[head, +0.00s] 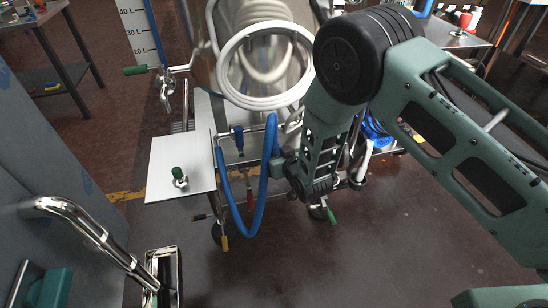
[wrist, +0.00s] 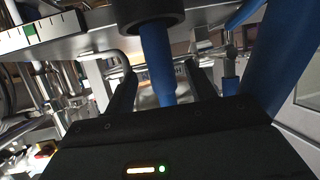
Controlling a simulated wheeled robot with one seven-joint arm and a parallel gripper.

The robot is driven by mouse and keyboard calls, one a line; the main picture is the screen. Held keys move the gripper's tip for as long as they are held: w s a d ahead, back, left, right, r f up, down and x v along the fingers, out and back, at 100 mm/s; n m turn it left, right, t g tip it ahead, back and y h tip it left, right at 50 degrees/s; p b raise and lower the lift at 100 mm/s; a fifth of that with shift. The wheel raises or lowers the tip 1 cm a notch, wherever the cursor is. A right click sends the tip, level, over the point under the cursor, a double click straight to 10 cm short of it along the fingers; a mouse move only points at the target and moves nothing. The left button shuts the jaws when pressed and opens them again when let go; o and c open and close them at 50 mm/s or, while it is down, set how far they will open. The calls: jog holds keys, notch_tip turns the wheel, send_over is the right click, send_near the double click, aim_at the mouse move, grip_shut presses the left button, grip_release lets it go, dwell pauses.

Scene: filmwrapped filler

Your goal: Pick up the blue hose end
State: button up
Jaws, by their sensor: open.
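The blue hose (head: 250,228) hangs in a U-shaped loop under the steel machine in the head view. A short blue piece (head: 238,143) hangs beside it. My gripper (head: 279,168) is next to the right limb of the loop. In the wrist view, the two dark fingers of my gripper (wrist: 163,85) are apart. A blue tube (wrist: 158,60) coming down from a black collar shows between them; whether it touches either finger, I cannot tell. A thick blue hose length (wrist: 278,55) runs close on the right. Which visible part is the hose's free end is unclear.
A coiled white hose (head: 225,75) hangs on the machine above my gripper. A bent steel pipe (head: 85,225) stands at the lower left. The floor below the machine is mostly open.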

jog(key=shift+b+x, duration=0.3)
jog(key=shift+x, duration=2.1)
jog(key=shift+a, duration=0.1)
grip_shut()
